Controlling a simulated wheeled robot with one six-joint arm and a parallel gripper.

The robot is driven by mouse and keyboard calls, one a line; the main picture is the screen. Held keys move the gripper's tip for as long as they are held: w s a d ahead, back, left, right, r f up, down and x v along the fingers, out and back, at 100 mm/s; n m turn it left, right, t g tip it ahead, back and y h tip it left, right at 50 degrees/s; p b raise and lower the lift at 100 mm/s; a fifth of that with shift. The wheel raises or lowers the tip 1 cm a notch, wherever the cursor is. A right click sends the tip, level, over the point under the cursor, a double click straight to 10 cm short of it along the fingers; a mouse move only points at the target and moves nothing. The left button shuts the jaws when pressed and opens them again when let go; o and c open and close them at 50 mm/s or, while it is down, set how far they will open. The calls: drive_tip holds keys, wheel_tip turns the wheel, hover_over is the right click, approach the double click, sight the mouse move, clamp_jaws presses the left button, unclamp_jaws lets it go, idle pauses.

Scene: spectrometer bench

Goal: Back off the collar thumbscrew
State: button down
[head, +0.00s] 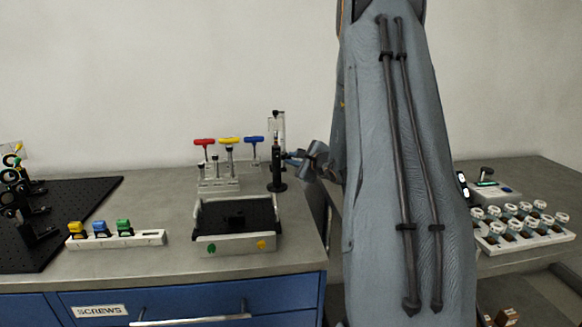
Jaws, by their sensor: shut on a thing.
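A slim black post assembly (277,183) stands upright near the right edge of the left bench, with a clear scale plate (278,128) at its top. My gripper (296,155) reaches in from the right at the post's mid-height and is shut at its right side, where the collar thumbscrew sits. The thumbscrew is too small and covered by the fingers to make out. My arm hides whatever lies directly behind it.
Red, yellow and blue T-handled drivers (229,141) stand in a rack left of the post. A black-lined tray (236,243) lies in front. A strip with coloured clips (117,239) is further left. A rack of capped vials (522,228) is on the right bench.

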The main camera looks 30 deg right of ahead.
drive_tip(key=shift+n+h+b, duration=0.3)
drive_tip(key=shift+n+b, duration=0.2)
drive_tip(key=shift+b, duration=1.65)
drive_tip(key=c, duration=1.7)
unclamp_jaws()
drive_tip(key=shift+c, duration=0.2)
drive_tip(key=shift+s, duration=0.15)
drive_tip(key=b+v, duration=0.1)
drive_tip(key=v, duration=0.6)
drive_tip(key=shift+s+b, duration=0.35)
drive_tip(key=shift+f, duration=0.1)
